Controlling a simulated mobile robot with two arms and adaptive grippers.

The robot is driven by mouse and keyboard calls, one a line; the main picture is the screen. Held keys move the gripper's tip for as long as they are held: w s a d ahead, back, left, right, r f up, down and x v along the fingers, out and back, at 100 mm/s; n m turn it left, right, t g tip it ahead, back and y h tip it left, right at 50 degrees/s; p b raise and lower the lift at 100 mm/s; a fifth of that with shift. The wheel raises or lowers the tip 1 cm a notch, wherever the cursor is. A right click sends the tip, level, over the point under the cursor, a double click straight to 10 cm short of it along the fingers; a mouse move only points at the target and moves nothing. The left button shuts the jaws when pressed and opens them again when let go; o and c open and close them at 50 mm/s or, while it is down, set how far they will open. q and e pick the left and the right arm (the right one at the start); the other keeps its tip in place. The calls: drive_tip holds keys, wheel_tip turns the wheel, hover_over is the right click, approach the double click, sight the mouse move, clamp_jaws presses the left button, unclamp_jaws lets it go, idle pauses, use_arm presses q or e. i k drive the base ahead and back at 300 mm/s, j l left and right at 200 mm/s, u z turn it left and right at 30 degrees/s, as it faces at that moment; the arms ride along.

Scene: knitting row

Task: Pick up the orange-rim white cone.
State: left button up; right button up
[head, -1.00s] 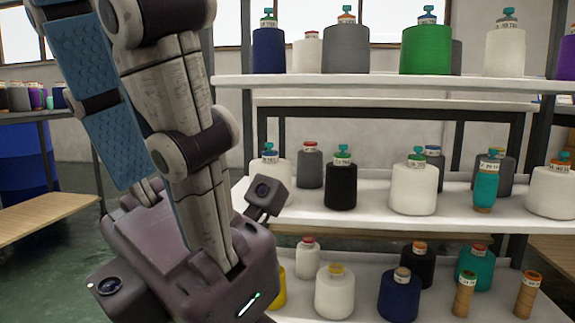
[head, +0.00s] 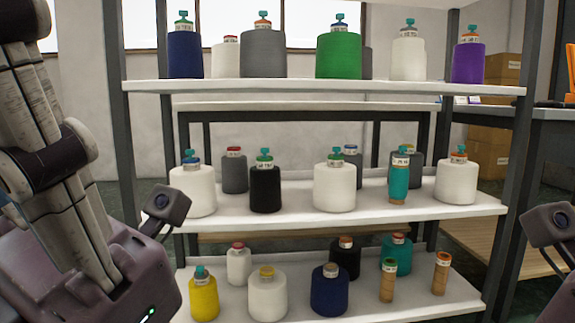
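The orange-rim white cone (head: 456,183) stands upright at the right end of the middle shelf (head: 330,219) in the head view. It is a wide white cone of yarn with an orange rim around its top, a label and a teal cap. Nothing covers its front. A slim teal cone (head: 398,185) stands to its left. Parts of my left arm show at the left edge, well apart from the cone. No fingertips of my left or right gripper show.
Another white cone (head: 335,188) with a green rim and a blue-rim white cone (head: 193,192) share the middle shelf. A yellow-rim white cone (head: 267,298) stands on the bottom shelf. A top shelf (head: 330,88) runs above. A dark post (head: 510,200) stands right of the cone.

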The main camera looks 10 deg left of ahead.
sight(456, 177)
drive_tip(key=i+l, duration=0.1)
drive_tip(key=l, duration=0.4)
drive_tip(key=i+l, duration=0.1)
drive_tip(key=l, duration=0.45)
drive_tip(key=i+l, duration=0.1)
drive_tip(key=l, duration=0.95)
drive_tip(key=i, duration=0.05)
